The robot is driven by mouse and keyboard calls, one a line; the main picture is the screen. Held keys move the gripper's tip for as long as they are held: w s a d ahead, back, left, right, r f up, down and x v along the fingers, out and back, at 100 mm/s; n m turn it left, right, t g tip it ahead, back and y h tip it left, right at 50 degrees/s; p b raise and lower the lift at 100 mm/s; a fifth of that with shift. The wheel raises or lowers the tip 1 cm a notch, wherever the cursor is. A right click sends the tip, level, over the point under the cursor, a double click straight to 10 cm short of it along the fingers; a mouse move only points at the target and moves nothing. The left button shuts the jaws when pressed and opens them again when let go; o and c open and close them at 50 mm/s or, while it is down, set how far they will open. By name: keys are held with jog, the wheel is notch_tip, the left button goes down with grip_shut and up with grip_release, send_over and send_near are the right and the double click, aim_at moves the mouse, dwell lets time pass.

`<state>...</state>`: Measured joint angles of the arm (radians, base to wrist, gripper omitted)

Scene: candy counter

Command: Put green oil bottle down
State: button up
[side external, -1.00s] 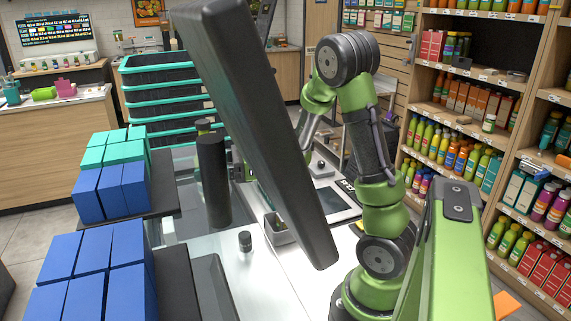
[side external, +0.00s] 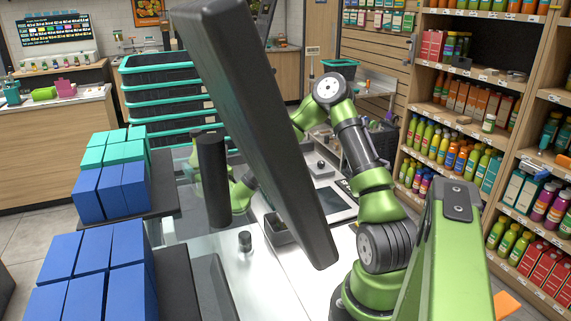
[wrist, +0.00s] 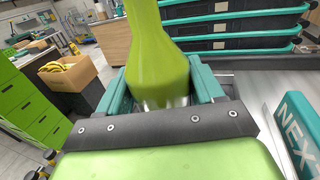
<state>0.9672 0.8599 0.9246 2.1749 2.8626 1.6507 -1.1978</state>
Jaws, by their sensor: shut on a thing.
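The green oil bottle (wrist: 158,50) fills the upper middle of the wrist view. My gripper (wrist: 163,90) is shut on it, with a teal finger on each side of its lower part. The bottle's top is cut off by the frame and its base is hidden behind the gripper body, so I cannot tell whether it touches a surface. In the side view, a dark screen panel and a black cylinder block most of my gripper, and I cannot make out the bottle clearly there.
The dark panel (side external: 262,125) and black cylinder (side external: 213,180) stand over the counter (side external: 262,285). Blue boxes (side external: 85,265) and teal boxes (side external: 122,152) sit at left. Stacked baskets (side external: 165,92) stand behind. A teal box (wrist: 298,125) is close at right in the wrist view.

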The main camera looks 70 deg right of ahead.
jog(key=s+d+f+m+g+h, duration=0.1)
jog(key=f+h, duration=0.1)
jog(key=f, duration=0.2)
jog(key=s+d+f+m+g+h, duration=0.1)
jog(key=f+m+g+h, duration=0.1)
jog(key=f, duration=0.2)
jog(key=d+f+m+g+h, duration=0.1)
jog(key=f+m+g, duration=0.1)
jog(key=f, duration=0.3)
jog(key=shift+s+d+h, duration=0.25)
jog(key=shift+s+h, duration=0.15)
jog(key=shift+f, duration=0.1)
jog(key=o, duration=1.5)
jog(key=shift+f, duration=0.1)
